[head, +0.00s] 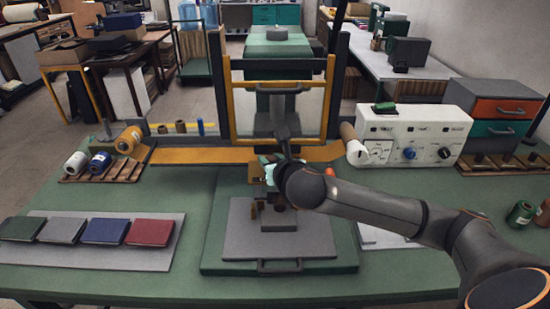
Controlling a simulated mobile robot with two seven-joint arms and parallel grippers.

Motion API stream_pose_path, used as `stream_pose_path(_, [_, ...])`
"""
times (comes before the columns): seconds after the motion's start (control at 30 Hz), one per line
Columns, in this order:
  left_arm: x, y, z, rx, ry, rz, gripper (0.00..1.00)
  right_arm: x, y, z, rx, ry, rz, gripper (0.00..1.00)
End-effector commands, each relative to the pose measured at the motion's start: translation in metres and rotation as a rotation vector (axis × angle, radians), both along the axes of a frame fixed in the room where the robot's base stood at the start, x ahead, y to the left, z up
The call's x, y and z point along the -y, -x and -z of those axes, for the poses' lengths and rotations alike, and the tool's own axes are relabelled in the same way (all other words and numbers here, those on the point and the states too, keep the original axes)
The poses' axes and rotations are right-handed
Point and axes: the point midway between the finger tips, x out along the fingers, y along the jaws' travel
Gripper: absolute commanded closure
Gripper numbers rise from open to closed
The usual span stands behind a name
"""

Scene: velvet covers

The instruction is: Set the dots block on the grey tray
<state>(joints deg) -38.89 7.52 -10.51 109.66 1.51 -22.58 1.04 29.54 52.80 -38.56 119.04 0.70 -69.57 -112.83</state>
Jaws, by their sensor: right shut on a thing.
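My right gripper (272,192) reaches in from the right over the press bed, pointing down, and is shut on a small brown block. Its dots, if any, are too small to make out, so I cannot confirm that it is the dots block. My wrist hides much of it. Brown shapes show just below the fingers, and I cannot tell whether the block touches the grey plate (240,240) under it. A pale grey tray (375,240) lies to the right, partly hidden by my right arm. My left gripper is out of view.
Green, grey, blue and red covers lie on a grey board (85,260) at left. The yellow press frame (232,115) stands behind the gripper. A white control box (415,130) stands at back right. Spools (520,214) stand at far right.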

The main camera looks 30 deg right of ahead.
Motion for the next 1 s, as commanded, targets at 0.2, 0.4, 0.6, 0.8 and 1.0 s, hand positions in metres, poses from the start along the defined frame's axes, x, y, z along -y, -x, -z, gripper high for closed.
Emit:
stream_pose_path(0.2, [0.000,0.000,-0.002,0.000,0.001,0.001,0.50,0.027,-0.007,0.017,0.004,0.017,0.035,1.00])
stream_pose_path(0.4, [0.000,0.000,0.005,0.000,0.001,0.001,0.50,0.029,-0.009,0.026,0.004,0.018,0.036,1.00])
stream_pose_path(0.6, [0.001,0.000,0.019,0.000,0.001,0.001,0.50,0.031,-0.012,0.042,0.003,0.017,0.035,1.00])
stream_pose_path(0.8, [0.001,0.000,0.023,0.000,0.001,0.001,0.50,0.033,-0.016,0.055,0.002,0.017,0.035,1.00])
stream_pose_path(1.0, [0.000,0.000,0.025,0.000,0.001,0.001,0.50,0.034,-0.018,0.061,0.003,0.018,0.034,1.00])
